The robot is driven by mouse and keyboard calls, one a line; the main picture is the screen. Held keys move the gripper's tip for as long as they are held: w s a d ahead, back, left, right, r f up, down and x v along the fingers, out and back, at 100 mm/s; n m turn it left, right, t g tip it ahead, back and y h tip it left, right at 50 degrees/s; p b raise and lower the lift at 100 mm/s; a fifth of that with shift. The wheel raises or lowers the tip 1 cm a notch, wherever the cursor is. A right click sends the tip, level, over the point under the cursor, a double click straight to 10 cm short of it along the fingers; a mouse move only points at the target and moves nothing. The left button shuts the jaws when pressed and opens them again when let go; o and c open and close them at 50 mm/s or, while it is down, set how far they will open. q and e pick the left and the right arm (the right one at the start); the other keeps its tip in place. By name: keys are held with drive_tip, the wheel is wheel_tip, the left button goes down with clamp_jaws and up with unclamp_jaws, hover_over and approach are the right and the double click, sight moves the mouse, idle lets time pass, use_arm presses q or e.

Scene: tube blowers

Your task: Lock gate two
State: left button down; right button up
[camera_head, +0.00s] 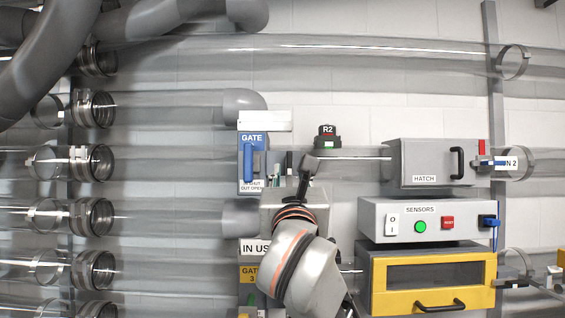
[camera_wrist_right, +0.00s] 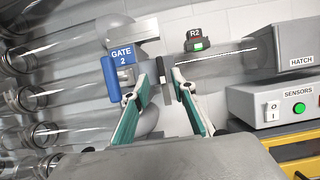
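Gate two has a blue plate (camera_head: 252,139) with a blue handle (camera_head: 248,163) below it, and a small white label reading in shut, out open. In the right wrist view the blue GATE 2 plate (camera_wrist_right: 122,56) is left of my fingers. My right gripper (camera_wrist_right: 161,76) is open, with its teal-padded fingers apart on either side of a thin grey upright bar. I cannot tell whether they touch it. In the head view the right gripper (camera_head: 291,165) is just right of the blue handle, partly hidden by its own wrist. My left gripper is out of view.
Right of the gate are a black R2 unit (camera_head: 327,138) with a green light, a grey HATCH box (camera_head: 425,158), a SENSORS box (camera_head: 385,228) and a yellow-framed drawer (camera_head: 380,301). Clear tubes (camera_head: 165,170) with metal collars run at left.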

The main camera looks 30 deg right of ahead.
sight(290, 163)
drive_tip(key=shift+p+x, duration=0.55)
drive_tip(key=shift+x, duration=2.55)
drive_tip(key=shift+d, duration=0.1)
clamp_jaws()
